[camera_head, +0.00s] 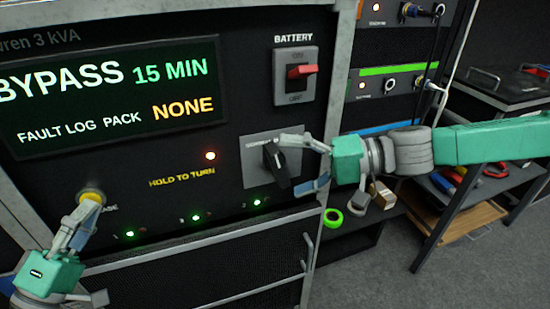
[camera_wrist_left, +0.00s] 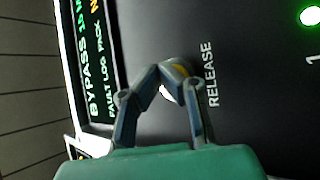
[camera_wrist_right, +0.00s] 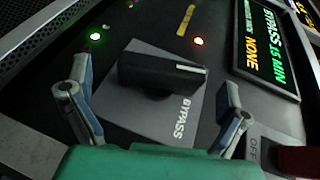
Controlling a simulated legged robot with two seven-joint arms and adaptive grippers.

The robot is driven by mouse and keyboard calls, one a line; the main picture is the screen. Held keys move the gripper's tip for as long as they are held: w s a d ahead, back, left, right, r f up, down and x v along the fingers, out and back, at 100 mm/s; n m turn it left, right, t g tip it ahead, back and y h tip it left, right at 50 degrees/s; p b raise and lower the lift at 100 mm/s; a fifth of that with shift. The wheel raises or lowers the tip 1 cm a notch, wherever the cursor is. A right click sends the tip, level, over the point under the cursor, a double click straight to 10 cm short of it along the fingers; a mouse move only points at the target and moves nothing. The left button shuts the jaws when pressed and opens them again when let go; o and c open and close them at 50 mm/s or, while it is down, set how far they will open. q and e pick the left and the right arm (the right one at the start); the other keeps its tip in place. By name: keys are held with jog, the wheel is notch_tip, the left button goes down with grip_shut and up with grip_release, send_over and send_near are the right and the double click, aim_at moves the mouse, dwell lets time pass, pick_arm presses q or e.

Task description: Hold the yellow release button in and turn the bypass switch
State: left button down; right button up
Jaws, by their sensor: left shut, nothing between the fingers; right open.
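The yellow release button (camera_head: 92,197) is at the lower left of the panel. My left gripper (camera_head: 85,212) is shut with its fingertips at the button; in the left wrist view the fingertips (camera_wrist_left: 172,72) cover most of it, beside the word RELEASE. Whether the button is pushed in cannot be told. The black bypass switch (camera_head: 275,163) sits on a grey plate at the panel's right; its knob also shows in the right wrist view (camera_wrist_right: 160,75). My right gripper (camera_head: 312,162) is open, its fingers on either side of the knob, apart from it in the right wrist view.
An orange lamp (camera_head: 210,156) glows above HOLD TO TURN. The screen (camera_head: 110,95) reads BYPASS 15 MIN and PACK NONE. A red battery switch (camera_head: 300,71) sits above the bypass plate. Green tape (camera_head: 333,217) and a shelf with tools (camera_head: 480,172) are at right.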

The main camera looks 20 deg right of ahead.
jog(key=v, duration=0.9)
jog(key=shift+f, duration=0.15)
pick_arm(q)
jog(key=shift+s, duration=0.9)
jog(key=s, duration=0.5)
pick_arm(e)
jog(key=shift+f, duration=0.1)
dwell(0.6)
